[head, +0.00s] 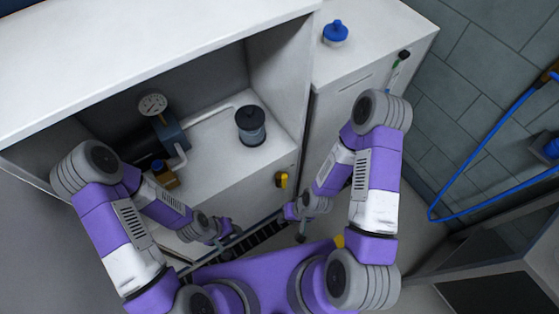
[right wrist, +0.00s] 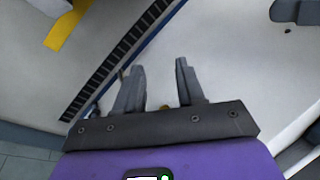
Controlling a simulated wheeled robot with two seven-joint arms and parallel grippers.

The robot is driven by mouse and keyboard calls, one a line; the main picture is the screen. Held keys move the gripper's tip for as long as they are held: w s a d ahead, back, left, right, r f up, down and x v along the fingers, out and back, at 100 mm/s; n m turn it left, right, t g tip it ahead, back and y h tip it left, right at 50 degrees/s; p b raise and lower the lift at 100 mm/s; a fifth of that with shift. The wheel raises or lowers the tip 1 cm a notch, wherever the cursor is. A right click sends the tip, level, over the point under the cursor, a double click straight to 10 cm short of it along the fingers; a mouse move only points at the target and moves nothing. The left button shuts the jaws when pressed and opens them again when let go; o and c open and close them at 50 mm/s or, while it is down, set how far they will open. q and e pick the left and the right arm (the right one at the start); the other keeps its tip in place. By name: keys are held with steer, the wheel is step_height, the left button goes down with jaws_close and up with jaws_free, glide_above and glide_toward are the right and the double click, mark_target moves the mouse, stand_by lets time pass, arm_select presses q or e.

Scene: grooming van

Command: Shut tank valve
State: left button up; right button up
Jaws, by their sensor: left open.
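A white tank (head: 225,155) sits in the cabinet recess, with a black-capped cylinder on top. A yellow valve handle (head: 281,180) sticks out of its front face at the right end. In the right wrist view a yellow bar, probably this handle (right wrist: 66,27), shows at the upper left, beyond my fingers. My right gripper (right wrist: 158,88) is open with nothing held; in the head view it is below the handle, apart from it. My left gripper (head: 224,239) is open, low in front of the tank, left of the handle. Its fingertips are small and hard to make out.
A pressure gauge (head: 152,104) and a brass fitting (head: 164,174) are at the tank's left. A dark slotted strip (head: 262,237) runs along the floor before the tank. A blue-topped jar (head: 335,32) stands on the right cabinet. A blue hose (head: 474,157) hangs on the tiled wall.

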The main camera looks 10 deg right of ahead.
mark_target(284, 178)
steer(key=w+d+f+n+t+y+b, duration=0.25)
steer(key=w+f+n+t, duration=0.2)
steer(key=w+t, duration=0.3)
steer(key=w+d+r+n+t+y+b, duration=0.1)
steer(key=d+r+n+t+y+b, duration=0.3)
steer(key=t, duration=0.3)
steer(key=shift+h, duration=0.65)
steer(key=x, duration=0.5)
steer(key=r+x, duration=0.1)
steer(key=x, duration=0.1)
steer(key=shift+w+a, duration=0.15)
steer(key=shift+a, duration=0.2)
jaws_close()
